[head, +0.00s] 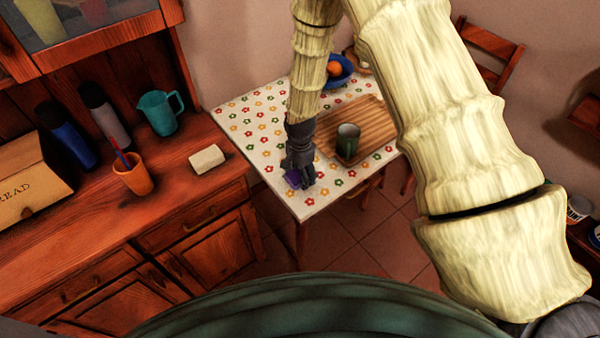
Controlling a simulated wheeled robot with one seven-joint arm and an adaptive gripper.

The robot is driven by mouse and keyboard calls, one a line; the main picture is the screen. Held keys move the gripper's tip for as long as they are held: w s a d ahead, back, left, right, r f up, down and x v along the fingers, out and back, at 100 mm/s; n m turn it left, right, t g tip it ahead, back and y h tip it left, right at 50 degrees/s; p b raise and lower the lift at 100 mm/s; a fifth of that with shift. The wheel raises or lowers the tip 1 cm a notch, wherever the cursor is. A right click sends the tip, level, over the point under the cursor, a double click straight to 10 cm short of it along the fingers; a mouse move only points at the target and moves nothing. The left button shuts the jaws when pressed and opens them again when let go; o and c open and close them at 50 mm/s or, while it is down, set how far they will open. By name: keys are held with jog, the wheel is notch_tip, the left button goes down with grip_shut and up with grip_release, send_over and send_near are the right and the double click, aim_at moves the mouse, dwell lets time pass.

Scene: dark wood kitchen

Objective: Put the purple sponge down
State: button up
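The purple sponge (293,179) shows as a small purple patch at my gripper's fingers, over the front part of the flowered table (252,133). My gripper (300,178) points down and its dark fingers are around the sponge, seemingly shut on it. The fingers hide much of the sponge. It is at or just above the tabletop; I cannot tell whether it touches.
A wooden board (374,128) with a green mug (348,141) lies right of my gripper. A blue bowl (339,72) with an orange fruit stands behind. The left counter holds a teal pitcher (159,113), an orange cup (133,175) and a pale block (206,159). The table's left part is clear.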

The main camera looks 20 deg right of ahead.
notch_tip(320, 180, up, 12)
jog(key=b, duration=0.3)
jog(key=shift+r, duration=0.15)
dwell(0.7)
dwell(0.5)
